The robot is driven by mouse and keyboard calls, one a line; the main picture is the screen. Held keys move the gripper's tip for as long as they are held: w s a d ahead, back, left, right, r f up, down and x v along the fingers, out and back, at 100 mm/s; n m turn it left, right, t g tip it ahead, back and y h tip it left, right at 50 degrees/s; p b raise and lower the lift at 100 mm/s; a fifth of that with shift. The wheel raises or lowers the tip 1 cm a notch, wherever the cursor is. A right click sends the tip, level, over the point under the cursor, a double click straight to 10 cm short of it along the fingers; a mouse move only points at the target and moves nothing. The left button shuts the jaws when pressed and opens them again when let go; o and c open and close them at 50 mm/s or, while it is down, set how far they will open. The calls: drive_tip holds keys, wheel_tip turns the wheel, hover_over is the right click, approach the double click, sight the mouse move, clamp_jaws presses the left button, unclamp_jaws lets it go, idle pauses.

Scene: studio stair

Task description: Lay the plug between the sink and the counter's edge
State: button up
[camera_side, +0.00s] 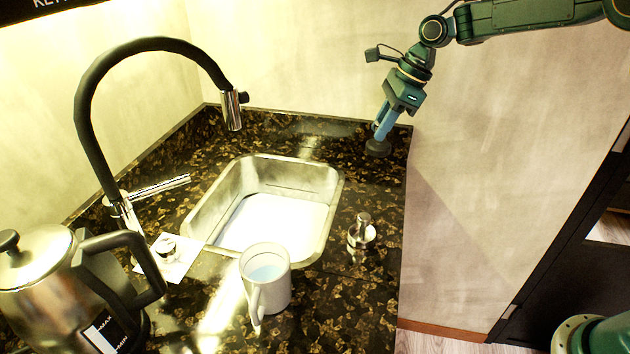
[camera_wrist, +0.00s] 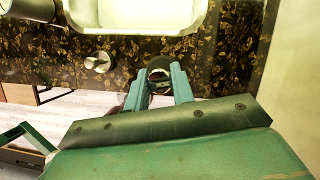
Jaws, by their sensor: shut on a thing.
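The plug (camera_side: 377,149) is a small dark round piece at the tips of my gripper (camera_side: 380,134). In the wrist view the plug (camera_wrist: 158,68) shows between the two blue-green fingers (camera_wrist: 159,82), partly hidden by them. My gripper is shut on it and tilts down over the dark speckled counter (camera_side: 375,185). The plug is low over the strip between the steel sink (camera_side: 333,185) and the counter's right edge, towards the back. I cannot tell whether it touches the counter. The sink (camera_wrist: 205,25) is at the top of the wrist view.
A small metal-topped item (camera_side: 362,232) stands on the same strip, nearer the front. A white mug (camera_side: 268,285) stands before the sink. A black tap (camera_side: 150,45), a kettle (camera_side: 35,280) and a white cloth (camera_side: 180,265) are at left. The floor drops away beyond the edge.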

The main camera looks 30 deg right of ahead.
sight(383, 143)
wheel_tip(383, 143, down, 6)
drive_tip(key=shift+f, duration=0.2)
drive_tip(key=shift+f, duration=2.15)
drive_tip(key=shift+f, duration=0.15)
drive_tip(key=o, duration=1)
drive_tip(key=v, duration=1.2)
drive_tip(key=shift+r, duration=0.25)
